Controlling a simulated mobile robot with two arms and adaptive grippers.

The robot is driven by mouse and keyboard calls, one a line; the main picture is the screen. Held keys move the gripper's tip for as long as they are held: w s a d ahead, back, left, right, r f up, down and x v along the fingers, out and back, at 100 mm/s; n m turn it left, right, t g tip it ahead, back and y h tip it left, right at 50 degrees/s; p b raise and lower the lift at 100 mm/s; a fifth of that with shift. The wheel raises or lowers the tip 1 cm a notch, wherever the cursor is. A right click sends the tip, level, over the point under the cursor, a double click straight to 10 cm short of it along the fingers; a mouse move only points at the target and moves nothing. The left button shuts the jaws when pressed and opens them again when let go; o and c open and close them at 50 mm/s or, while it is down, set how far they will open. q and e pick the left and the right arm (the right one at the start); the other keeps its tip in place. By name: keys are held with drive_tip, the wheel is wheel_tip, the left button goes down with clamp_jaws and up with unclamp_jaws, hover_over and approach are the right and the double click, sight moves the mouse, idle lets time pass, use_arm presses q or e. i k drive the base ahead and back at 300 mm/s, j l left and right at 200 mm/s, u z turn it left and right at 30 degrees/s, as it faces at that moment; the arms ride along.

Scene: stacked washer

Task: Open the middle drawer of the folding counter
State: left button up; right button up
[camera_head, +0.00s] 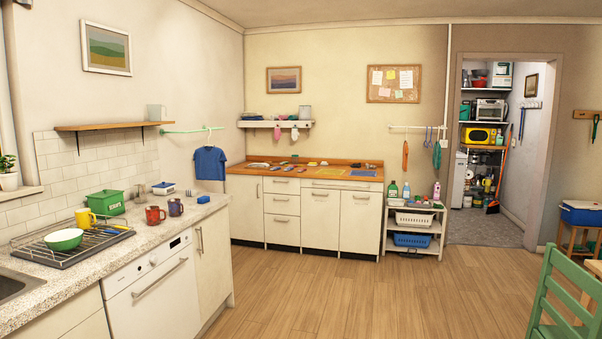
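The folding counter (345,176) stands against the back wall, with an orange-brown wooden top and cream fronts. A column of three drawers sits left of its middle. The middle drawer (282,209) is flush with its neighbours and looks closed, with a small handle near its top. The top drawer (275,187) and the bottom drawer (275,235) also look closed. Neither of my grippers is in view.
Light wooden floor (330,295) lies open before the counter. A worktop with a dishwasher (155,295) runs along the left. A shelf trolley (437,228) stands right of the counter. A green chair (565,290) is at the right front.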

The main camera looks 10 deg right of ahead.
sight(273, 203)
drive_tip(key=i+z, duration=0.25)
drive_tip(key=i, duration=0.8)
drive_tip(key=i+l, duration=0.1)
drive_tip(key=i, duration=4.65)
drive_tip(key=l, duration=0.1)
